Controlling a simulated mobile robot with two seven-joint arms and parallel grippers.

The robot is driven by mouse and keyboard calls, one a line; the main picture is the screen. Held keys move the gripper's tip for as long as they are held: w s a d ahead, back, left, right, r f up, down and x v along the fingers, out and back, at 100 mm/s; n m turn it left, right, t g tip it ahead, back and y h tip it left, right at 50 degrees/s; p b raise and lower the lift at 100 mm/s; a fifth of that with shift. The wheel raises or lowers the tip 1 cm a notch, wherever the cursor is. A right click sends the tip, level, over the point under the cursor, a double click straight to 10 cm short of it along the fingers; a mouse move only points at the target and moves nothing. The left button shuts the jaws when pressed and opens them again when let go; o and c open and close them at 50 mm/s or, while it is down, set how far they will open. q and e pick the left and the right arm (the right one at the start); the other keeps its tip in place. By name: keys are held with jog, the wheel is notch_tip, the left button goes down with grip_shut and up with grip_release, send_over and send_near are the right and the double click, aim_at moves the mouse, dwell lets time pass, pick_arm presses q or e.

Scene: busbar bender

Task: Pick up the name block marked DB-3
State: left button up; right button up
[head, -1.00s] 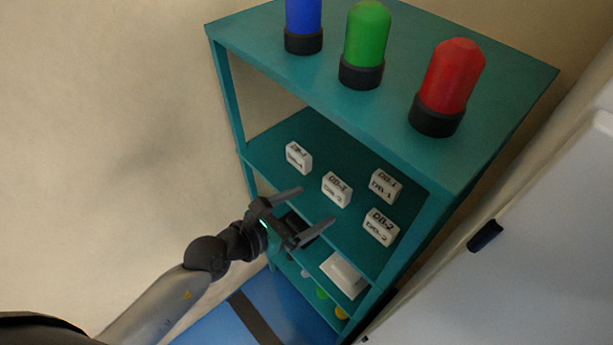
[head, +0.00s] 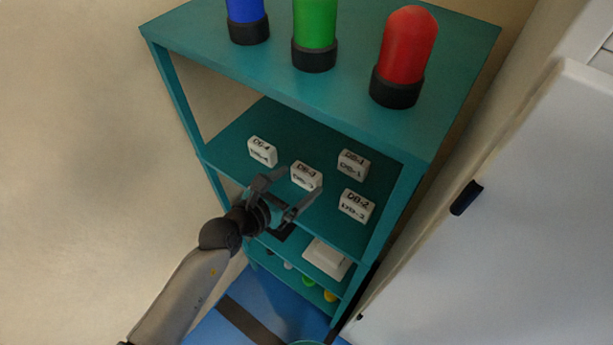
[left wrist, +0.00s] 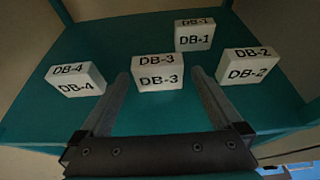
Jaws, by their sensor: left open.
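The white name block marked DB-3 (head: 306,176) stands on the teal shelf below the top board. In the left wrist view the DB-3 block (left wrist: 159,72) sits straight ahead, between the lines of my two fingers. My left gripper (head: 293,186) is open and empty at the shelf's front edge, its fingers pointing at DB-3 from either side. In the left wrist view the fingertips (left wrist: 159,78) appear near the block's lower front; I cannot tell whether they touch it. My right gripper is in neither view.
Block DB-4 (left wrist: 76,79) stands left of DB-3, DB-2 (left wrist: 248,66) right, and DB-1 (left wrist: 194,35) behind right. Blue (head: 246,18), green (head: 315,35) and red (head: 404,55) lamps stand on the top board (head: 340,85). A shelf post (head: 392,212) rises at the right.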

aim_at(303, 179)
pick_arm(q)
jog(key=x, duration=0.2)
jog(key=b+x, duration=0.1)
jog(key=x, duration=0.1)
jog(key=shift+a+f, duration=0.2)
jog(key=shift+f, duration=0.05)
jog(key=shift+w+d+f, duration=0.2)
jog(key=shift+w+d, duration=0.15)
jog(key=shift+w, duration=0.05)
jog(key=c, duration=1.1)
